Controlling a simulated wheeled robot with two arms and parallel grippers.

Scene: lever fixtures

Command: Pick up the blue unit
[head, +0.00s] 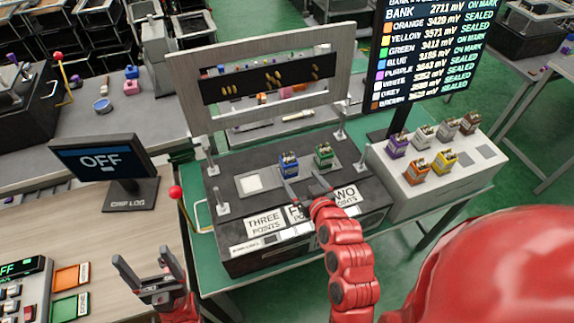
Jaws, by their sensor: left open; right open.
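The blue unit (289,165) stands upright on the dark fixture (240,222), between an empty pale square pad (250,182) on its left and a green unit (323,154) on its right. My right gripper (306,191) is open just in front of the blue unit. Its left finger points at the unit's lower front; whether it touches cannot be told. My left gripper (148,266) is open and empty at the lower left, well away from the units.
A grey box (415,196) at right holds several coloured units. A framed panel (270,80) rises behind the fixture. A red-knobbed lever (177,192) is at the fixture's left side. A tall status screen (430,50) stands behind right.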

